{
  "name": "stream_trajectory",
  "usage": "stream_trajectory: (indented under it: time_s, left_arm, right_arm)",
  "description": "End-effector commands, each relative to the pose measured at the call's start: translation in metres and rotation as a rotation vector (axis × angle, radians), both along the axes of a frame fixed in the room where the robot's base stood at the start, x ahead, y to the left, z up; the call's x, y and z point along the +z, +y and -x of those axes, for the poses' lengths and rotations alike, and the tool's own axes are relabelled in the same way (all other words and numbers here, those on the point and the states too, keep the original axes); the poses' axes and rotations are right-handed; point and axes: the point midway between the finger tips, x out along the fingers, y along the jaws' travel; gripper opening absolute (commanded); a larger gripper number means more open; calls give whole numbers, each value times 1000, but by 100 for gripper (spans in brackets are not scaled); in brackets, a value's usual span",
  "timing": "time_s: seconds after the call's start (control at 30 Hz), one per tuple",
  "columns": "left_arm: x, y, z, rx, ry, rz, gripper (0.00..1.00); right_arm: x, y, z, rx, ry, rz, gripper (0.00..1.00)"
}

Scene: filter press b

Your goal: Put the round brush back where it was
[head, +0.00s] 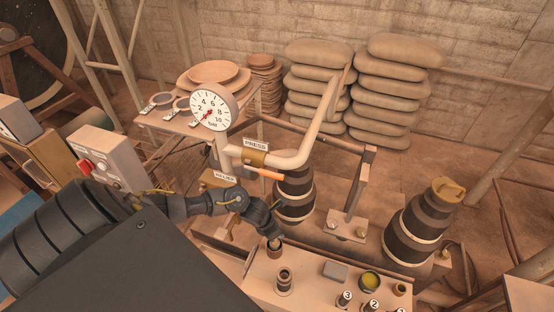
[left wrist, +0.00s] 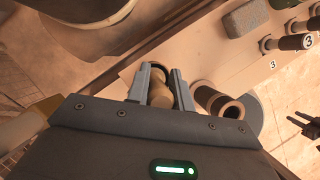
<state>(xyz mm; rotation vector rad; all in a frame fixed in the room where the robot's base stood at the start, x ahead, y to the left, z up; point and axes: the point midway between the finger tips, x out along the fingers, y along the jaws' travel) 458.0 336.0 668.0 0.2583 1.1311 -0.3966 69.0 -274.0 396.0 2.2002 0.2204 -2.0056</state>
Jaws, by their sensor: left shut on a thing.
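My left gripper (head: 273,240) reaches down over the near bench (head: 262,271) in the head view. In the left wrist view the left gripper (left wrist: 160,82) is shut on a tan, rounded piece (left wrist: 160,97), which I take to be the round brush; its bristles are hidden. In the head view only a small brown part of the brush (head: 274,245) shows under the fingers. A short upright tube (head: 284,280) stands just in front of the gripper; a hollow brown tube (left wrist: 228,109) lies right of the fingers in the wrist view. I cannot tell whether the brush touches the bench.
A grey block (head: 335,270), a cup with yellow contents (head: 370,281) and numbered black-handled pieces (head: 346,297) are on the bench to the right. A bent pipe (head: 290,160) with a gauge (head: 213,110) rises behind. A dark ringed cylinder (head: 295,196) stands behind the gripper.

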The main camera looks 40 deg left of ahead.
Motion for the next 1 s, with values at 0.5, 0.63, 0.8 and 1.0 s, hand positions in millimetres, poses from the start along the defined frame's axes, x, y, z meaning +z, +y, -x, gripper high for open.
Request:
stream_trajectory:
  time_s: [0.5,0.63,0.8,1.0]
  left_arm:
    - [-38,0,1,2,1,0,0]
    - [-41,0,1,1,1,-1,0]
    - [-41,0,1,1,1,-1,36]
    - [-41,0,1,1,1,-1,44]
  right_arm:
    - [0,1,0,-1,0,-1,36]
    - [-3,0,0,0,0,0,36]
    - [-4,0,0,0,0,0,36]
    - [-4,1,0,0,0,0,36]
